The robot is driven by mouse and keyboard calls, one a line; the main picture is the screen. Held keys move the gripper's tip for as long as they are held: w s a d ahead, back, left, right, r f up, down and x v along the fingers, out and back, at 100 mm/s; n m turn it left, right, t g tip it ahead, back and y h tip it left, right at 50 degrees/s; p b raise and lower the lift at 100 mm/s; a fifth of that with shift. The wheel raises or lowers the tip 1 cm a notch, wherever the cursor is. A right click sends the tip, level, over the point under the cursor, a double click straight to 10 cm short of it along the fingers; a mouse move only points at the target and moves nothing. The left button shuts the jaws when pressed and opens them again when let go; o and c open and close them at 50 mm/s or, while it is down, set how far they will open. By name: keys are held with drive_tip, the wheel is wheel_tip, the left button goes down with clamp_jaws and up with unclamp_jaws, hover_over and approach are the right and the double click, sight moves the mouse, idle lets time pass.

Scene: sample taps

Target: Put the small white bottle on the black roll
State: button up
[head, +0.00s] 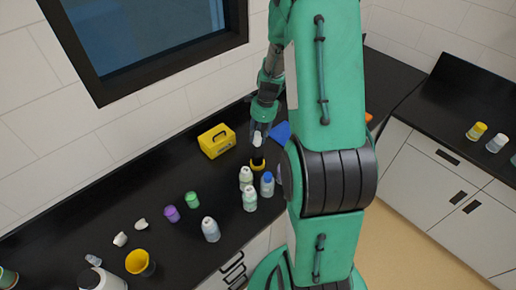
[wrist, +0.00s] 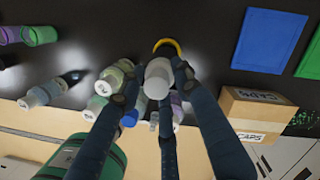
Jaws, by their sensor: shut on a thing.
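The small white bottle (head: 257,139) is held in my gripper (head: 261,128), above the counter. In the wrist view the white bottle (wrist: 158,78) sits between the fingers of my gripper (wrist: 156,74), which are shut on it. A round black and yellow thing, which looks like the black roll (head: 258,166), lies on the counter below the bottle in the head view. The bottle looks apart from the roll.
White-capped bottles (head: 246,178) and a blue-capped bottle (head: 267,184) stand close to the roll. A yellow box (head: 216,140) is left of it. A blue mat (wrist: 268,40) and a cardboard box (wrist: 258,112) lie right in the wrist view. My arm hides some counter.

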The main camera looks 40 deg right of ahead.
sight(259, 139)
drive_tip(key=shift+f, duration=1.75)
drive_tip(key=shift+f, duration=0.1)
drive_tip(key=shift+f, duration=1.8)
drive_tip(key=shift+f, duration=0.1)
drive_tip(key=o, duration=1.2)
drive_tip(key=shift+c, duration=0.2)
drive_tip(key=shift+s+d+r, duration=0.2)
drive_tip(key=shift+r, duration=1.8)
drive_tip(key=shift+s+d+r, duration=0.2)
drive_tip(key=shift+d+r, duration=0.05)
drive_tip(key=shift+r, duration=1.8)
drive_tip(key=shift+s+d+r, duration=0.2)
drive_tip(key=shift+r, duration=1.8)
